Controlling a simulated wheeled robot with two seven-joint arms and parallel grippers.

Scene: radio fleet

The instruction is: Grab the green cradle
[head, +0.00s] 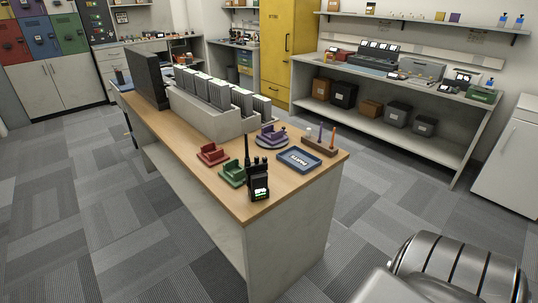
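The green cradle (231,176) sits on the wooden top of the near counter (255,208), close to its left edge at the front end. It is a small open-topped block. A black two-way radio (259,185) with an antenna and a lit screen stands upright just to its right and partly overlaps it in the picture; I cannot tell if they touch. A red cradle (211,154) sits behind it to the left. A purple cradle (270,133) sits farther back on a round grey base. Neither of my grippers is in view.
A blue parts tray (299,161) and a wooden tool holder (319,148) lie right of the radio. A grey rack (205,118) with several upright units and a dark panel (146,78) fill the counter behind. Carpeted floor (120,230) is clear left of the counter.

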